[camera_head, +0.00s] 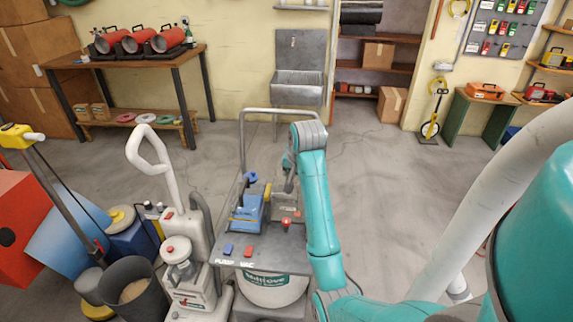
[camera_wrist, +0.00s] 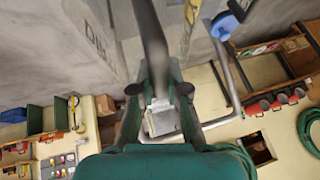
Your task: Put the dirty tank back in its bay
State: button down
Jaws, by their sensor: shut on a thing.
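My gripper (camera_wrist: 160,85) is shut on a dark bar that looks like the handle of the dirty tank (camera_wrist: 85,35). The machine (camera_head: 235,250) has a grey deck marked PUMP and VAC, a blue box and a white lower tub with a teal label. I cannot tell the bay or the tank's seating there.
The machine's metal push handle (camera_head: 243,125) rises behind the deck; it also shows in the wrist view (camera_wrist: 228,75). A white upright cleaner (camera_head: 185,235) and a dark bucket (camera_head: 135,290) crowd the left. The floor (camera_head: 365,190) to the right is clear.

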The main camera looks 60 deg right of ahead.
jog(key=shift+f, duration=2.6)
jog(key=shift+a+f, duration=0.1)
jog(key=shift+f, duration=0.9)
jog(key=c, duration=1.1)
grip_release()
jog(key=shift+s, duration=0.1)
jog(key=shift+v, duration=3.7)
